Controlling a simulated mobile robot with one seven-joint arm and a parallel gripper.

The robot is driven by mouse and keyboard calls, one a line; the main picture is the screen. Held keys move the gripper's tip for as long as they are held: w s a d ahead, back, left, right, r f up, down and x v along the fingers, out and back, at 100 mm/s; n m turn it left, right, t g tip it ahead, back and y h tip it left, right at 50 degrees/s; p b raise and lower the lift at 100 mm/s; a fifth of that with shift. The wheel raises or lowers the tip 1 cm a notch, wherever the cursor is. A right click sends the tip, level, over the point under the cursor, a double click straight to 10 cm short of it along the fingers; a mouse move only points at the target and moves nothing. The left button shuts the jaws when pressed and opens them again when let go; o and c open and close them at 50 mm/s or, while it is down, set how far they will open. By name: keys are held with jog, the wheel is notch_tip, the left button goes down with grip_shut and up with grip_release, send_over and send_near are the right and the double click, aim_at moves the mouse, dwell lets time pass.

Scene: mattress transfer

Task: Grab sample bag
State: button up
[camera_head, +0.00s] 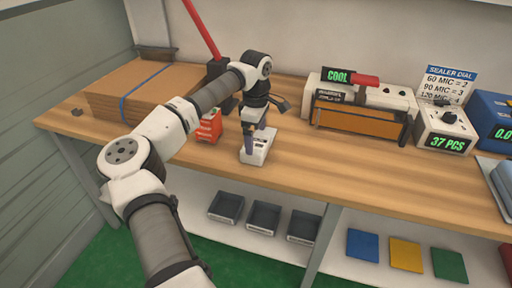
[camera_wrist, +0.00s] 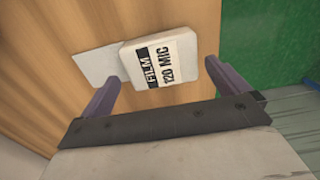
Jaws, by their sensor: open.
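The sample bag (camera_wrist: 160,70) is a pale block-like pouch with a black and white label reading "FILM 120 MIC" in the wrist view. It rests on the wooden bench, and a flat pale sheet or flap (camera_wrist: 96,62) shows beside it. In the head view the bag (camera_head: 258,150) is small and white near the bench's front edge, partly hidden by my gripper. My gripper (camera_head: 258,124) points down over it with the fingers apart. In the wrist view the two purple-grey fingers (camera_wrist: 162,92) lie to either side of the bag's near end. I cannot tell whether they touch it.
A red box (camera_head: 209,127) stands just left of the bag. Brown sheets with a blue strap (camera_head: 145,88) lie at the back left. A sealer (camera_head: 358,112) and a counter reading "37 PCS" (camera_head: 443,131) stand to the right. The bench (camera_head: 340,165) is clear between.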

aim_at(256, 143)
notch_tip(256, 143, down, 4)
jog(key=shift+f+p, duration=0.2)
jog(key=shift+p, duration=0.35)
jog(key=shift+c, duration=0.4)
jog(key=c, duration=0.7)
jog(key=shift+r, duration=0.1)
